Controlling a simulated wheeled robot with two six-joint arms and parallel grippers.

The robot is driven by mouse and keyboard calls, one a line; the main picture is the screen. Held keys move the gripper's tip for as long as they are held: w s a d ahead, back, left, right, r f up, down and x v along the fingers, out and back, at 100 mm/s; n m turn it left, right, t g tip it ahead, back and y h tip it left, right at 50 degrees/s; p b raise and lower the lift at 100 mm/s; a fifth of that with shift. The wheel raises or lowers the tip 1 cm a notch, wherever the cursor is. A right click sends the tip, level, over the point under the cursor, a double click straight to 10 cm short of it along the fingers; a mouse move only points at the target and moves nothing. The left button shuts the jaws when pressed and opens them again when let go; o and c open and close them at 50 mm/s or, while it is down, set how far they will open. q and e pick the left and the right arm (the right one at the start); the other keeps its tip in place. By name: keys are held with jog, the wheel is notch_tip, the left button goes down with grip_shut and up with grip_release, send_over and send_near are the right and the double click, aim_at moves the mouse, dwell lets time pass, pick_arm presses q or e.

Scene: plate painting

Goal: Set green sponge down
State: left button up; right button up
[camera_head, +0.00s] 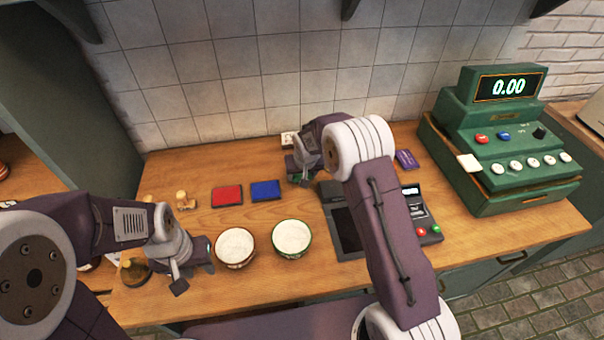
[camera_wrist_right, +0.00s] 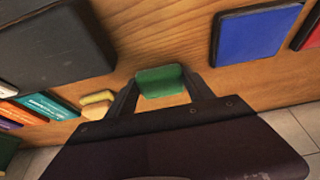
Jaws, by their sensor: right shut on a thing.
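The green sponge (camera_wrist_right: 160,82) is between the two fingers of my right gripper (camera_wrist_right: 160,90) in the right wrist view, close to the wooden counter. In the head view my right gripper (camera_head: 300,178) is at the back of the counter, right of the blue pad, with a bit of green at its tips. Whether the sponge touches the counter is unclear. My left gripper (camera_head: 192,277) is empty at the front left, its fingers apart, beside the red-rimmed bowl (camera_head: 235,247).
A green-rimmed bowl (camera_head: 291,238), red pad (camera_head: 227,195), blue pad (camera_head: 265,190) and wooden stamp (camera_head: 185,201) stand on the counter (camera_head: 170,172). A dark card terminal (camera_head: 347,230) and green cash register (camera_head: 510,145) are at the right. A yellow block (camera_wrist_right: 97,103) shows in the wrist view.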

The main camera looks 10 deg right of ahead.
jog(key=shift+f, duration=0.2)
jog(key=o, duration=1.4)
jog(key=shift+o, duration=0.2)
jog(key=shift+s+r, duration=0.1)
jog(key=shift+r, duration=0.5)
jog(key=v, duration=1.1)
jog(key=s+d+f+g, duration=0.1)
jog(key=s+d, duration=0.1)
jog(key=s, duration=0.6)
jog(key=s+d+f+g, duration=0.1)
jog(key=s+d+f, duration=0.1)
jog(key=s, duration=0.7)
jog(key=s+d+f+g, duration=0.1)
jog(key=s, duration=0.7)
jog(key=shift+s+d+f+b, duration=0.25)
jog(key=shift+d+f+b, duration=0.05)
jog(key=shift+d+f, duration=0.1)
jog(key=shift+w, duration=0.15)
